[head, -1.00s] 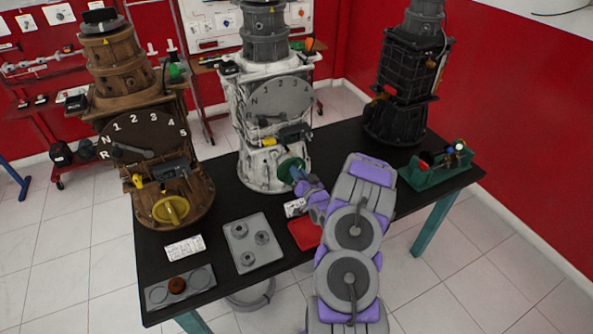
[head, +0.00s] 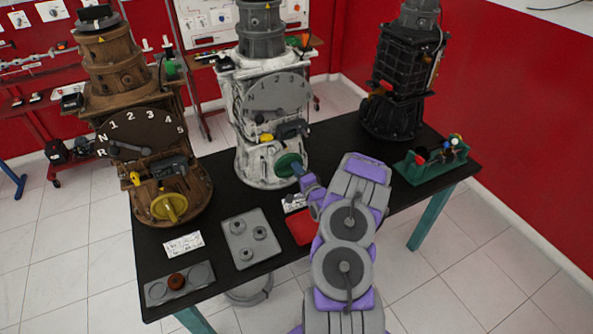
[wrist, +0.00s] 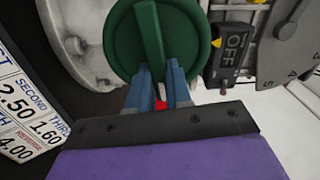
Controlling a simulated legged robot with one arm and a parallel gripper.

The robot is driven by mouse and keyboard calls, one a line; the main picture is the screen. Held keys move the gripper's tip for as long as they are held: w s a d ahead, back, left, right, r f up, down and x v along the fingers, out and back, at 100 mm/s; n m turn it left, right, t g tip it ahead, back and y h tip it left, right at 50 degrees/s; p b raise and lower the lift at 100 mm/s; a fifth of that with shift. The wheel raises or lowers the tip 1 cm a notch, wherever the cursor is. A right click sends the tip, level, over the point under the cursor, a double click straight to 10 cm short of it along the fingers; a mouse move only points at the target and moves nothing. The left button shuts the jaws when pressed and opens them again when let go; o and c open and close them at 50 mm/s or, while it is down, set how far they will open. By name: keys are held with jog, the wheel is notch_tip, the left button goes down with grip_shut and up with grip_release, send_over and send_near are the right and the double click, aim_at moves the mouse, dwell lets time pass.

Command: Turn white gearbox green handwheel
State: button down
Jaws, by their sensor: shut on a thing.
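The white gearbox (head: 253,105) stands upright at the middle of the black table. Its green handwheel (head: 287,161) is low on its front, on the right side. In the wrist view the green handwheel (wrist: 122,42) fills the top middle, with a raised bar across its face. My gripper (head: 302,173) reaches the wheel from the front right. In the wrist view my gripper's blue fingers (wrist: 161,78) are shut on the lower end of the bar, one finger on each side. A small red spot shows between the fingers.
A brown gearbox (head: 137,95) with a yellow handwheel (head: 166,207) stands left, a black gearbox (head: 402,75) back right. A grey tray (head: 237,254), a red tray (head: 299,227) and a green tool holder (head: 415,173) lie on the table. An OFF switch (wrist: 231,50) is beside the wheel.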

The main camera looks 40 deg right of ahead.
jog(key=shift+s+d+f+m+b, duration=0.1)
jog(key=shift+f+m+b, duration=0.15)
jog(key=shift+m, duration=0.75)
jog(key=shift+s+f+m+b, duration=0.1)
jog(key=shift+f+m, duration=0.15)
jog(key=shift+m, duration=0.75)
jog(key=shift+f, duration=0.1)
jog(key=c, duration=1.4)
grip_release()
jog(key=o, duration=0.4)
jog(key=shift+w+d, duration=0.1)
jog(key=shift+d, duration=0.1)
jog(key=shift+c, duration=0.2)
jog(key=shift+a, duration=0.15)
jog(key=p+v, duration=0.2)
jog(key=v, duration=1.5)
jog(key=shift+p, duration=0.4)
